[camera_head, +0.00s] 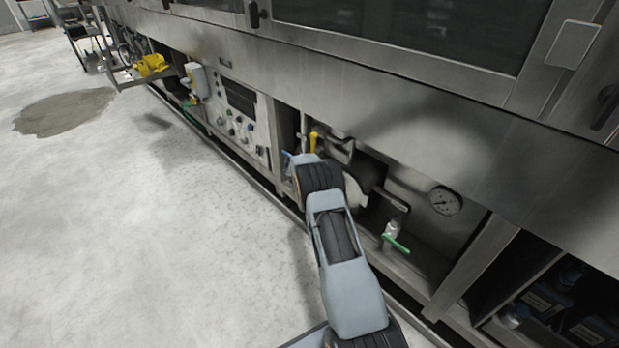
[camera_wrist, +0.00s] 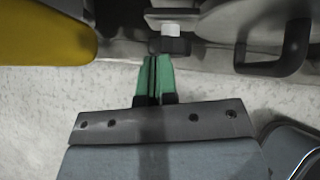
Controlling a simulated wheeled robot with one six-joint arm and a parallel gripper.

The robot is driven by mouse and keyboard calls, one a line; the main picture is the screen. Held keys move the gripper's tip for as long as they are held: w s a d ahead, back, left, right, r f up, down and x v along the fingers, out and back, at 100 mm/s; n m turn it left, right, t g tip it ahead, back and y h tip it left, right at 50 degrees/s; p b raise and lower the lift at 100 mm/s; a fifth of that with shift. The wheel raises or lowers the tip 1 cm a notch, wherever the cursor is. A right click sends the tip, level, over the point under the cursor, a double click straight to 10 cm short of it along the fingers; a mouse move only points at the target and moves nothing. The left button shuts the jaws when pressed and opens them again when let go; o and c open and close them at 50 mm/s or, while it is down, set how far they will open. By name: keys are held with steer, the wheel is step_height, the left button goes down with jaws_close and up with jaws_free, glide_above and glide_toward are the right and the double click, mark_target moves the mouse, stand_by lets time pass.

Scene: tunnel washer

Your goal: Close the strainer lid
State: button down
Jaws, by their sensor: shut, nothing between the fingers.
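My gripper shows in the wrist view with its two green fingers (camera_wrist: 156,80) pressed together and nothing between them. The fingertips lie just below a black fitting with a white top (camera_wrist: 172,40); I cannot tell whether they touch it. To their right is a grey metal part with a black loop handle (camera_wrist: 285,50), which may be the strainer lid. I cannot tell how far open it is. In the head view my arm reaches into the bay under the machine, beside a steel fitting (camera_head: 342,149), and hides the fingers and much of the strainer area.
A yellow handle (camera_wrist: 45,35) is left of my fingers; a yellow lever (camera_head: 314,141) stands in the bay. Right of my arm are a green-handled valve (camera_head: 396,243) and a gauge (camera_head: 445,201). The machine's steel skirt (camera_head: 400,105) overhangs the bay. Open floor (camera_head: 150,230) lies left.

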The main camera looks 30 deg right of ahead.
steer(key=shift+w+d+r, duration=0.1)
steer(key=shift+w+d, duration=0.3)
steer(key=shift+d, duration=0.4)
